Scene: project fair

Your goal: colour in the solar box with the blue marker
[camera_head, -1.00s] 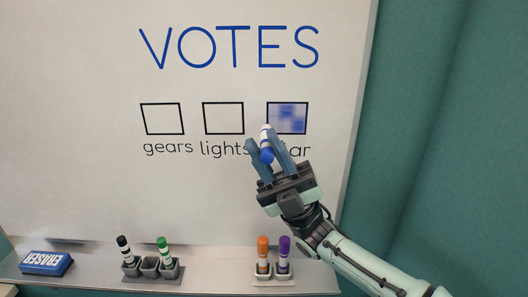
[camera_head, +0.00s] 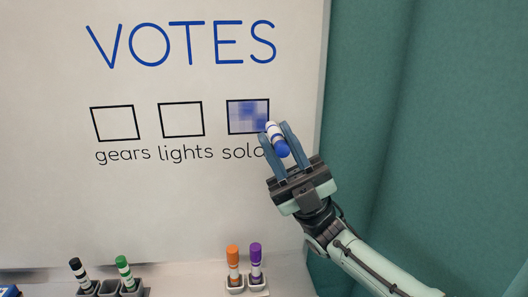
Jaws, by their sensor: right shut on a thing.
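The solar box (camera_head: 247,116) is the rightmost of three squares on the whiteboard. Patchy blue covers its inside, with paler areas on the left and stronger blue at the middle and right. My right gripper (camera_head: 278,137) is shut on the blue marker (camera_head: 276,138), a white barrel with blue at its near end. The marker points up and left, its far end by the box's lower right corner. I cannot tell whether its tip touches the board. The gripper hides the end of the word under the box. My left gripper is out of view.
The gears box (camera_head: 115,124) and lights box (camera_head: 181,120) are empty. Below, black (camera_head: 79,272), green (camera_head: 125,272), orange (camera_head: 233,264) and purple (camera_head: 255,262) markers stand in holders on the ledge. A green curtain (camera_head: 400,110) hangs at the right.

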